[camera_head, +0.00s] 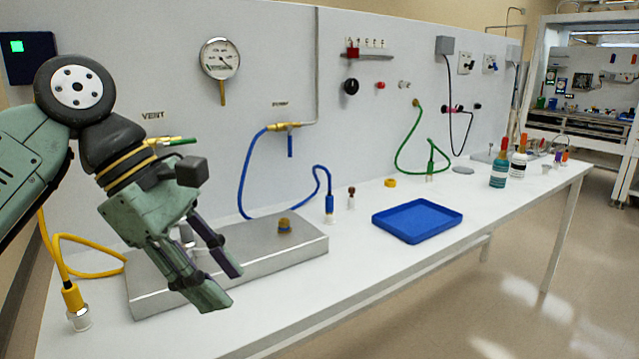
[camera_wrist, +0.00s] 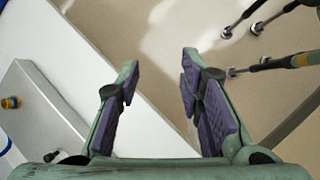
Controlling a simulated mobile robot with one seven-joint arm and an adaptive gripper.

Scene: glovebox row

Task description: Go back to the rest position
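My gripper (camera_head: 222,284) is at the left of the head view, in front of and above the metal block on the bench, pointing down and to the right. Its two fingers stand apart with nothing between them. In the wrist view the open fingers (camera_wrist: 155,95) show purple pads, with the bench edge and the floor beyond them. My arm comes in from the left edge of the head view.
The white bench (camera_head: 350,262) bears a metal block (camera_head: 300,244) with a brass fitting (camera_head: 285,226), a blue tray (camera_head: 418,220) and several bottles (camera_head: 499,168). Yellow (camera_head: 85,240), blue (camera_head: 243,185) and green (camera_head: 408,143) hoses hang near the panel. Free floor lies right of the bench.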

